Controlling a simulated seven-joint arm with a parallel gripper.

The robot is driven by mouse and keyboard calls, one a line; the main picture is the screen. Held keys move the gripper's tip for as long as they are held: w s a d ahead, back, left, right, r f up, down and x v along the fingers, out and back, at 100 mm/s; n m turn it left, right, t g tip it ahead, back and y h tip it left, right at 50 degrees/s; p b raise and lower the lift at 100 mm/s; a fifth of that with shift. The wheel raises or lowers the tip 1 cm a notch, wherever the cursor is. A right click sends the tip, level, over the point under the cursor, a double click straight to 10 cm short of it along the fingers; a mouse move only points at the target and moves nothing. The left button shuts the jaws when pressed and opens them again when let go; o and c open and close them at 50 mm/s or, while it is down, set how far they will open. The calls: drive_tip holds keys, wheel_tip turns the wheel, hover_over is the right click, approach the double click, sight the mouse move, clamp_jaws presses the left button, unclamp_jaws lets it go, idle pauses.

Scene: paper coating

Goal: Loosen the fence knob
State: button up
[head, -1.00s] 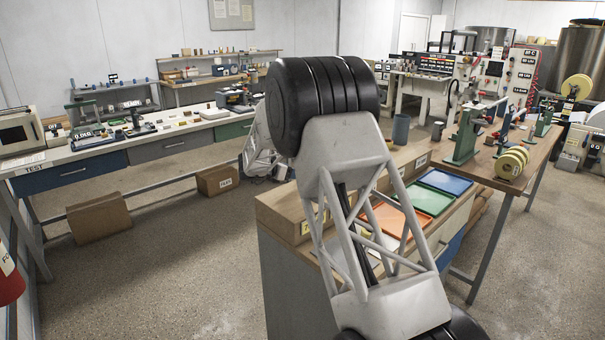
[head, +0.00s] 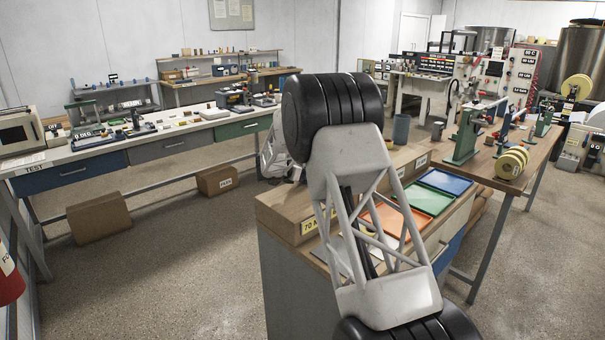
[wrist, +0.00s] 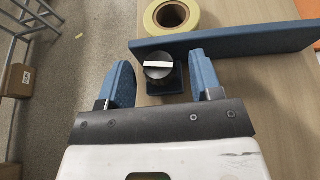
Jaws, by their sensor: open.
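The fence knob (wrist: 157,77) shows in the wrist view as a round black knob with a white bar across its top. It sits on a small blue block against the near side of the long blue fence (wrist: 235,39). My gripper (wrist: 160,60) is open, with one blue finger to the left of the knob and one to the right. There are visible gaps between the fingers and the knob, and I cannot tell their height difference. In the head view I cannot make out the knob, and my arm hides part of the bench.
A yellow tape roll (wrist: 172,15) lies just beyond the fence. The wooden bench top (wrist: 270,100) is clear on the right, and its edge drops to the floor on the left. Orange, green (head: 427,199) and blue trays sit on the bench in the head view.

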drive_tip(key=c, duration=0.9)
drive_tip(key=shift+d+r+n+t+y, duration=0.1)
drive_tip(key=shift+n+t+y, duration=0.2)
drive_tip(key=shift+n+t, duration=0.1)
drive_tip(key=shift+n+t+y, duration=0.4)
drive_tip(key=shift+n+y, duration=0.2)
drive_tip(key=shift+s+n+t+y, duration=0.1)
drive_tip(key=shift+n+t+y, duration=0.2)
drive_tip(key=shift+n+y, duration=0.2)
drive_tip(key=o, duration=0.9)
